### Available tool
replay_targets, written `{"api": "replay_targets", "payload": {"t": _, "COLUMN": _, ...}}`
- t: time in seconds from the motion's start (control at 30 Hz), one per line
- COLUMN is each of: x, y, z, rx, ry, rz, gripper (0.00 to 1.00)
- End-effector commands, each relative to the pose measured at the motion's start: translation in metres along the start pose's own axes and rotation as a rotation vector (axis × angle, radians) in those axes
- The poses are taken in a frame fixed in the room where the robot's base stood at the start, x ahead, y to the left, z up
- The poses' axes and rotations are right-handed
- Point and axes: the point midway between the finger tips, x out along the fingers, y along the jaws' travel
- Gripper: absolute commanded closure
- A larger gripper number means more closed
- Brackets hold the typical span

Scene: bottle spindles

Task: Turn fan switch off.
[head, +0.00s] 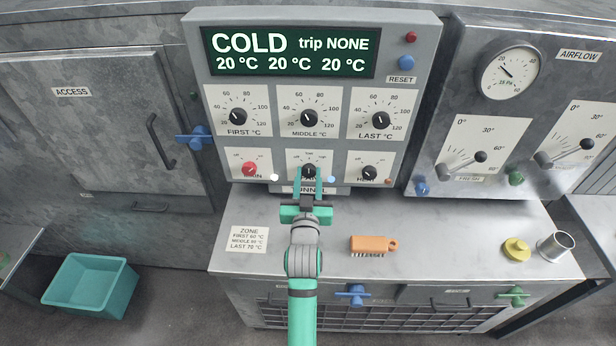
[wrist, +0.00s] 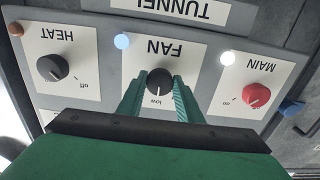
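The fan switch is a black knob (wrist: 160,82) on a white plate marked FAN; in the head view it (head: 309,171) sits in the middle of the lower row, partly hidden by my gripper. Its pale pointer mark points towards "low". A blue lamp (wrist: 122,41) by the FAN plate is lit. My gripper (head: 309,180) is at the panel, with one green finger on each side of the knob. In the wrist view the fingers (wrist: 160,90) lie close against the knob's sides, with no clear gap. The wrist view is upside down.
The red MAIN knob (wrist: 256,96) and black HEAT knob (wrist: 52,68) flank the fan switch. A white lamp (wrist: 228,58) by MAIN is lit. The display (head: 290,52) reads COLD.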

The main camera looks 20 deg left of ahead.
Motion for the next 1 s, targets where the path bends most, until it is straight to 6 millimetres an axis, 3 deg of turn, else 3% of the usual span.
{"api": "replay_targets", "payload": {"t": 0.43, "x": -0.0002, "y": 0.0, "z": 0.0, "rx": -0.082, "ry": 0.0, "rz": 0.0, "gripper": 0.9}}
{"api": "replay_targets", "payload": {"t": 1.0, "x": -0.0002, "y": 0.0015, "z": 0.0, "rx": -0.536, "ry": -0.001, "rz": 0.001, "gripper": 0.9}}
